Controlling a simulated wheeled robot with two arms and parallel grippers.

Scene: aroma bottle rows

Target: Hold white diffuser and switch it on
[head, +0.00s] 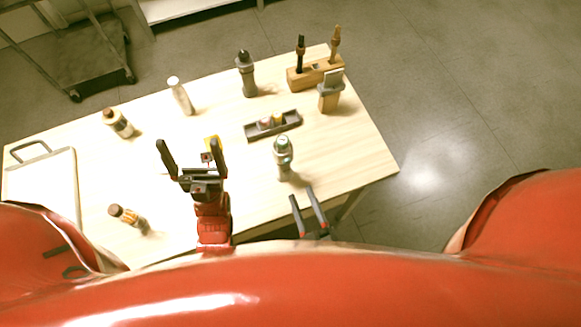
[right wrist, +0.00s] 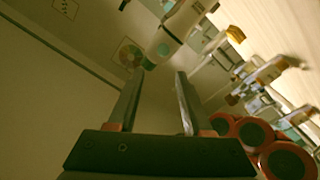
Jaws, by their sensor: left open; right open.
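A white-grey bottle with a greenish band (head: 283,158) stands upright near the right front of the wooden table. A plain, slim white bottle (head: 180,95) stands at the back left. I cannot tell for sure which is the white diffuser, and no switch can be made out. My right gripper (head: 304,198) is open and empty, just in front of the banded bottle and apart from it. The right wrist view shows its open fingers (right wrist: 158,75) with a pale bottle (right wrist: 178,30) beyond them. My left gripper (head: 191,148) is open and empty over the table's middle left.
The table (head: 345,150) also holds a dark tray (head: 251,132) with small items, a grey bottle (head: 248,75), a wooden tool block (head: 304,78), a wooden-bodied item (head: 330,94), two brown-capped bottles (head: 119,122) (head: 130,218) and a board (head: 42,180). A yellow item (head: 211,141) is partly hidden behind my left gripper.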

